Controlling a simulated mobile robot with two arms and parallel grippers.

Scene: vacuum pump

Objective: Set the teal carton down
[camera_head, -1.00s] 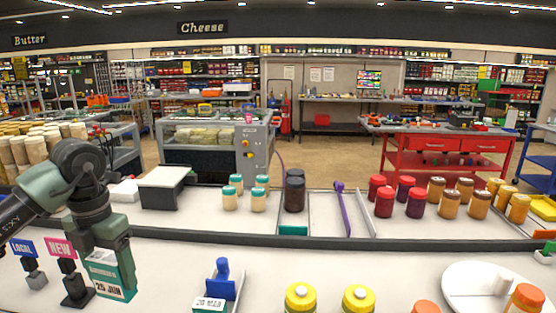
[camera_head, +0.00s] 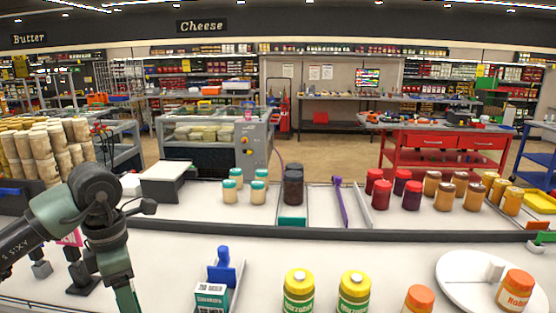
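My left gripper (camera_head: 120,274) points down at the lower left, in front of the near counter. A narrow teal strip (camera_head: 128,299), seemingly the teal carton edge-on, shows at its fingers and runs off the bottom edge. The carton's label is not visible, and whether its lower end touches anything is out of view. Another teal carton with a white date label (camera_head: 210,297) is at the foot of a blue holder (camera_head: 223,268) to the right, apart from the gripper. My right gripper is not in view.
Yellow-lidded jars (camera_head: 299,292) and an orange-lidded jar (camera_head: 419,299) stand along the near counter (camera_head: 370,255). A white round plate (camera_head: 455,275) is at right. Dark sign stands (camera_head: 80,275) are left of the gripper.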

